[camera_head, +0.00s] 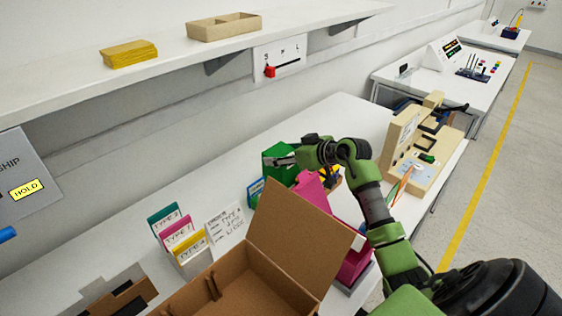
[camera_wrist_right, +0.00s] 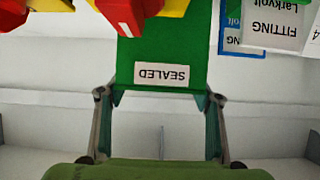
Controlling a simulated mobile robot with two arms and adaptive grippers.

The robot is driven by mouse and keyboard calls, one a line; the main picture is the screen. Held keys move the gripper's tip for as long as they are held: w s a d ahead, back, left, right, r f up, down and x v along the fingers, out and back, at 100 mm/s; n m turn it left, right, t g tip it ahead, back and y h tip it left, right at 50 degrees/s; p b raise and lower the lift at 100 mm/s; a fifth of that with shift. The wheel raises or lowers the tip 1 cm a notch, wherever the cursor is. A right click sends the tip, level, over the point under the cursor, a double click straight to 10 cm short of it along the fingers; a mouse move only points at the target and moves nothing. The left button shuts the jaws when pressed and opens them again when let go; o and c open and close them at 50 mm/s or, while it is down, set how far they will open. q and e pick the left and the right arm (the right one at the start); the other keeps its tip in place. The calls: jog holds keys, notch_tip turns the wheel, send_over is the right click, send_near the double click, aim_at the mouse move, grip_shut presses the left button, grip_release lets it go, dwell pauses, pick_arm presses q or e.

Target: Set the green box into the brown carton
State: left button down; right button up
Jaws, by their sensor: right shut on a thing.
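The green box (camera_head: 279,165) is beyond the brown carton in the head view, by the end of my right arm. My right gripper (camera_head: 283,161) is shut on it. In the right wrist view the green box (camera_wrist_right: 165,45) bears a "SEALED" label and sits between the two fingers of my right gripper (camera_wrist_right: 160,97). Whether its base touches the table is hidden. The brown carton (camera_head: 262,283) stands open at the bottom of the head view, with a raised flap (camera_head: 300,232) partly blocking the view behind it. My left gripper is not in view.
A magenta bin (camera_head: 356,262) is right of the carton flap. Type cards (camera_head: 180,236) and a white order card (camera_head: 225,227) stand left of it. A beige machine (camera_head: 415,150) is on the table at right. A shelf (camera_head: 110,80) overhangs the left side.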

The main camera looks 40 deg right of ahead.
jog(key=shift+f, duration=1.1)
jog(key=o, duration=1.1)
jog(key=shift+f, duration=0.15)
jog(key=shift+o, duration=0.9)
